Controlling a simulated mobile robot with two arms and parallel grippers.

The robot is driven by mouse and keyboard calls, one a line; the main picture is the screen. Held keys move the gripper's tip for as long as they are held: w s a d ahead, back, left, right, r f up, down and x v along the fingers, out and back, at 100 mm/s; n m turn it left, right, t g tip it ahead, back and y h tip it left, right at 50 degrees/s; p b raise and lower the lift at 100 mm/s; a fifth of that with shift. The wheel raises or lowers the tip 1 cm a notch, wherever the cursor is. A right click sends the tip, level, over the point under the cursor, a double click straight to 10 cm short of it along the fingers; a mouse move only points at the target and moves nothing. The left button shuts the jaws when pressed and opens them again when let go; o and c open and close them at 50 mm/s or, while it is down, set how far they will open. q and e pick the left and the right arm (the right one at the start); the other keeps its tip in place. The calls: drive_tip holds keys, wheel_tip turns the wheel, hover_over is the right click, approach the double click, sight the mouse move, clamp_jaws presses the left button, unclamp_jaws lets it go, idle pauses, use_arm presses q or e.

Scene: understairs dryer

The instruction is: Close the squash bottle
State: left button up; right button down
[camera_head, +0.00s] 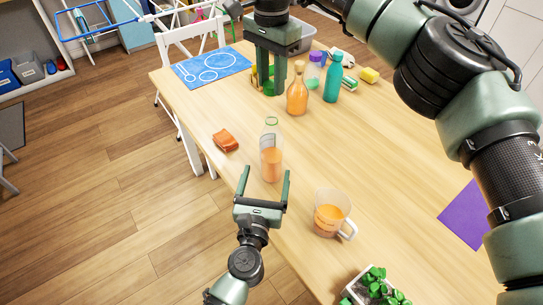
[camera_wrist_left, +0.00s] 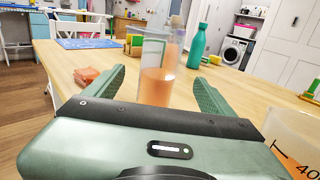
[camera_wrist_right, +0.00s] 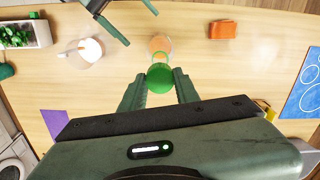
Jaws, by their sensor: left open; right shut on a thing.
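The squash bottle (camera_head: 271,163) is clear, stands upright with orange liquid inside, and its top is uncapped. My left gripper (camera_head: 265,170) is open low at the bottle's near side. In the left wrist view the bottle (camera_wrist_left: 154,88) shows between the finger ends; I cannot tell whether they touch it. My right gripper (camera_head: 268,92) points down beyond the bottle, apart from it. In the right wrist view it is shut on a green cap (camera_wrist_right: 160,78), with the bottle (camera_wrist_right: 159,46) below and beyond.
A measuring jug (camera_head: 328,214) with orange liquid stands right of the bottle. An orange cloth (camera_head: 225,141) lies left. A capped orange bottle (camera_head: 297,97) and a teal bottle (camera_head: 333,80) stand behind. A potted plant (camera_head: 374,287) is near.

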sight(272, 150)
use_arm(q)
drive_tip(key=w, duration=0.3)
drive_tip(key=w+d, duration=0.1)
drive_tip(key=w, duration=0.5)
drive_tip(key=shift+w+d, duration=0.15)
drive_tip(key=shift+d, duration=0.05)
clamp_jaws()
